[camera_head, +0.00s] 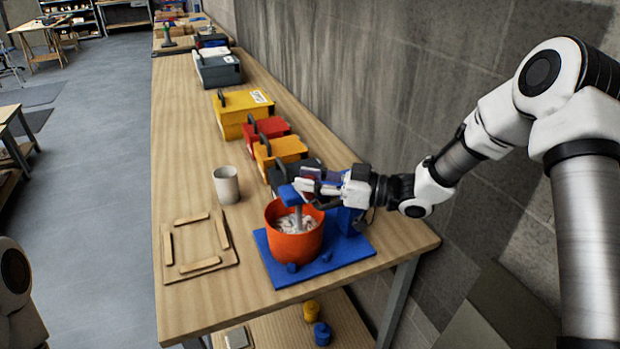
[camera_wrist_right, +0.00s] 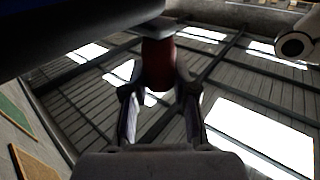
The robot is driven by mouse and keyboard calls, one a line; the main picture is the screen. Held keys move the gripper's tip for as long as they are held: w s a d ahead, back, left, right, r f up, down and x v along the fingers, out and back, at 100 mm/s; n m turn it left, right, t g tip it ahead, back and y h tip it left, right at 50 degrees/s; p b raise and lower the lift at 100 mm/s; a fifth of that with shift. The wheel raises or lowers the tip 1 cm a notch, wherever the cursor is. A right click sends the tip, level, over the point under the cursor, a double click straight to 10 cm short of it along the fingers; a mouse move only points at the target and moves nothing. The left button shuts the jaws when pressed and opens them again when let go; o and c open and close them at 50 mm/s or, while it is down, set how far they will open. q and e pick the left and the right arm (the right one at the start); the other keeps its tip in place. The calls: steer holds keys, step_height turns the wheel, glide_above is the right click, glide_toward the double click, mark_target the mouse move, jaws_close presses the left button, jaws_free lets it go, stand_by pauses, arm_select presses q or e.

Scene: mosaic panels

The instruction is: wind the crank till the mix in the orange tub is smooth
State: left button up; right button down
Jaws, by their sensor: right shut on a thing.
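The orange tub (camera_head: 292,243) stands on a blue base plate (camera_head: 345,258) near the bench's front end. A pale, lumpy-looking mix (camera_head: 285,224) shows inside it. A grey shaft (camera_head: 298,217) goes down into the mix from a blue mixer head (camera_head: 289,194). My right gripper (camera_head: 308,187) is above the tub at the mixer head. In the right wrist view, its two fingers (camera_wrist_right: 160,88) are shut on a dark red crank handle (camera_wrist_right: 158,62). The rest of the crank is largely hidden by the gripper in the head view. My left gripper is out of view.
A beige cup (camera_head: 226,186) and a square wooden frame panel (camera_head: 199,246) lie left of the tub. Yellow (camera_head: 240,112), red (camera_head: 266,131) and orange (camera_head: 281,150) boxes stand behind. A block wall (camera_head: 400,100) runs along the right.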

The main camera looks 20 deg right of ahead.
steer(key=c, duration=0.9)
jaws_free()
steer(key=shift+w+a, duration=0.1)
steer(key=v, duration=0.7)
